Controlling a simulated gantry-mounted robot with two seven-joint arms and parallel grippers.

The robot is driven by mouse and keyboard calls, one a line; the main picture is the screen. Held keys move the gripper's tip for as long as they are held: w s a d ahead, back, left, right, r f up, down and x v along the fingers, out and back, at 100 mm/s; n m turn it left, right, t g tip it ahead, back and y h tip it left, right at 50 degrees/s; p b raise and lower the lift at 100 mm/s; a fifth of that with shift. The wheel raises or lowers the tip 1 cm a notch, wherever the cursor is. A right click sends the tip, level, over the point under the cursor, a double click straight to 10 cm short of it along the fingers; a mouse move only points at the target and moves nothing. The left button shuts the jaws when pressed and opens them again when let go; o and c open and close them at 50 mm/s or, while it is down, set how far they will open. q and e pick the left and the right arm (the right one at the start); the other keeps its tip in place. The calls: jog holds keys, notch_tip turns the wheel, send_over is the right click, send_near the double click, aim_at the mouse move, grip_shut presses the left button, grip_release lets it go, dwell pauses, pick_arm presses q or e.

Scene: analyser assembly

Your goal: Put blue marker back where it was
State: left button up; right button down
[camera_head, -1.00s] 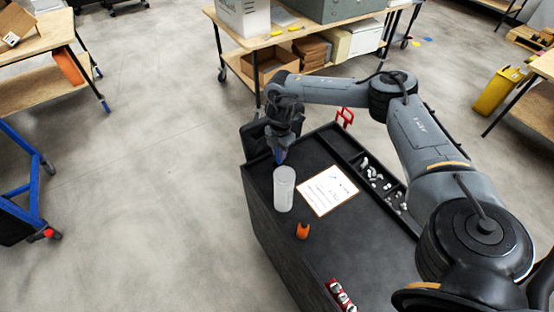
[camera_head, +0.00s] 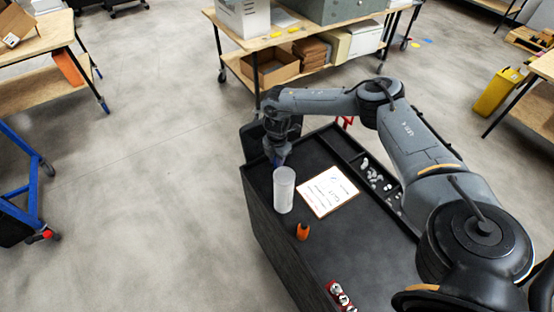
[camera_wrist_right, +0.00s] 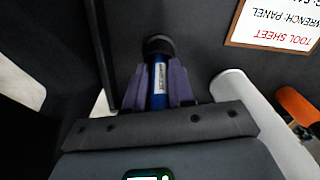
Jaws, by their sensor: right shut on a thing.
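The blue marker (camera_wrist_right: 159,82) is in my right gripper, its body between the two purple-grey fingers in the right wrist view. A dark round piece shows at its far end; I cannot tell whether this is its cap or a holder. In the head view, my right gripper (camera_head: 277,160) is low over the far left corner of the black cart top, just behind a white cylinder (camera_head: 284,192). The marker's lower end is hidden there. My left gripper does not show.
A tool sheet board (camera_head: 328,191) lies right of the cylinder on the black cart (camera_head: 350,245). An orange piece (camera_head: 302,231) stands nearer. A tray compartment with small parts (camera_head: 374,175) runs along the right side. Red-and-silver items (camera_head: 340,295) are at the front.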

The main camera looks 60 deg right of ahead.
jog(key=c, duration=1)
grip_release()
jog(key=shift+o, duration=0.2)
